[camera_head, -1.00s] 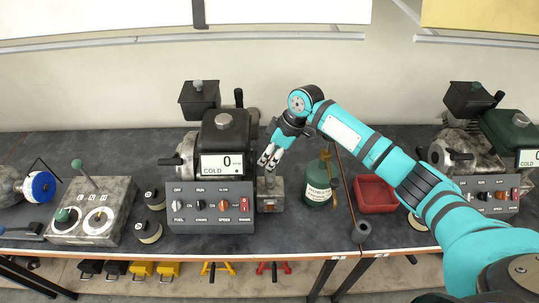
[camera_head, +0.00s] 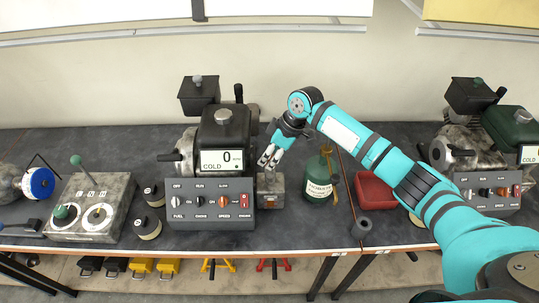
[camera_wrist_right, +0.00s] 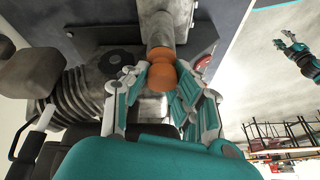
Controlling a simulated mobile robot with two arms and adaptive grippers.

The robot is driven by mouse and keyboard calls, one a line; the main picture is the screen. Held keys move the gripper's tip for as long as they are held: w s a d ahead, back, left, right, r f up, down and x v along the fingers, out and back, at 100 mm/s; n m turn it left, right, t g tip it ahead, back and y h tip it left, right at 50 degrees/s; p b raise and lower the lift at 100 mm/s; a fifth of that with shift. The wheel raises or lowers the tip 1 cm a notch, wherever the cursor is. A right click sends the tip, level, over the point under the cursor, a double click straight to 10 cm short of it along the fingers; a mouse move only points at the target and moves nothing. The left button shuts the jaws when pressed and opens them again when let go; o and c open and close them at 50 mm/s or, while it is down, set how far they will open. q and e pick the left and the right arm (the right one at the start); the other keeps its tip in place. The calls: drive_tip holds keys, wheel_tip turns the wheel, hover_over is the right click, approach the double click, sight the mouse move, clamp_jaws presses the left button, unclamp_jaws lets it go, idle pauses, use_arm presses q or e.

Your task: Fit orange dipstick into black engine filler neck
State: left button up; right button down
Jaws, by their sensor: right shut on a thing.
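My right gripper (camera_head: 268,161) points down just right of the black engine (camera_head: 222,128) in the head view, over a small grey metal block (camera_head: 271,188) on the bench. In the right wrist view its fingers (camera_wrist_right: 160,82) are closed around an orange piece, the dipstick (camera_wrist_right: 163,70). A grey cylinder (camera_wrist_right: 165,22) stands directly beyond the orange piece; I cannot tell whether they touch or are joined. The filler neck cannot be made out clearly. A teal gripper (camera_wrist_right: 288,40), probably my left one, shows small at the wrist view's right edge; its jaw state is unclear.
A control panel (camera_head: 211,205) stands before the engine. A green bottle (camera_head: 320,179) and a red tray (camera_head: 374,190) are right of the block. A grey lever box (camera_head: 88,206) is at left. A second engine (camera_head: 470,145) is at far right.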

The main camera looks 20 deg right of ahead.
drive_tip(key=c, duration=1)
unclamp_jaws()
drive_tip(key=shift+f, duration=0.1)
drive_tip(key=v, duration=1.2)
